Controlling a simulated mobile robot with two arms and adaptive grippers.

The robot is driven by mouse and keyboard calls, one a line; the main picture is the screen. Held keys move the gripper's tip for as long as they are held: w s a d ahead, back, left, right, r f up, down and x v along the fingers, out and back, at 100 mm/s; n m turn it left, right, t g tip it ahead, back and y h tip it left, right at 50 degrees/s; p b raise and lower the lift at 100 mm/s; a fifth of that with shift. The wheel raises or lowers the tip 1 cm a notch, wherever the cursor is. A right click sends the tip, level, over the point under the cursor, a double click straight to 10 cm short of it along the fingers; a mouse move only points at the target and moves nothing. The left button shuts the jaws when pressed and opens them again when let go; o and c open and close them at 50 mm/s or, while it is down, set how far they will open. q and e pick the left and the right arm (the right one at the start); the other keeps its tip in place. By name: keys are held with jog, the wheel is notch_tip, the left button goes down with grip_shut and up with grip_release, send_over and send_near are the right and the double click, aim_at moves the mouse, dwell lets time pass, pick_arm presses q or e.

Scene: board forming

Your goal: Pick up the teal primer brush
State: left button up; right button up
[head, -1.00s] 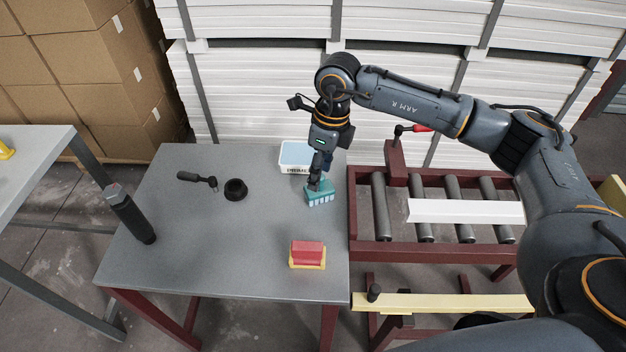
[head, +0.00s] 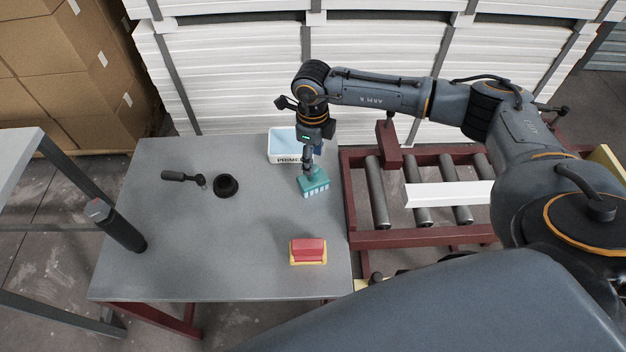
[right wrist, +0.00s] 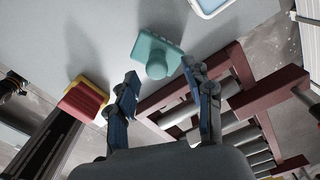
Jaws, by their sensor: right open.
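The teal primer brush (head: 315,186) lies on the grey table near its right edge, its pale bristles toward the front. In the right wrist view the brush (right wrist: 158,52) shows a round knob facing the camera. My right gripper (head: 308,173) points down over the brush. Its two blue-padded fingers (right wrist: 160,76) are apart, with the knob just beyond and between their tips. Whether a finger touches the brush cannot be told. My left gripper is in neither view.
A white-and-blue primer tray (head: 283,158) stands behind the brush. A red-and-yellow block (head: 308,252) is in front. A black-handled tool (head: 183,177), a black ring (head: 226,186) and a dark cylinder (head: 122,226) are left. A roller conveyor (head: 377,195) adjoins the right side.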

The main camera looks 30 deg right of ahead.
aim_at(313, 178)
jog(key=shift+s+a+f+p, duration=0.1)
jog(key=shift+s+f+p, duration=0.1)
jog(key=shift+f+p, duration=0.3)
jog(key=shift+s+f+p, duration=0.15)
jog(key=shift+f+p, duration=0.2)
jog(key=shift+f, duration=0.15)
notch_tip(313, 178, down, 2)
jog(key=shift+f, duration=0.4)
jog(key=c, duration=0.9)
grip_shut()
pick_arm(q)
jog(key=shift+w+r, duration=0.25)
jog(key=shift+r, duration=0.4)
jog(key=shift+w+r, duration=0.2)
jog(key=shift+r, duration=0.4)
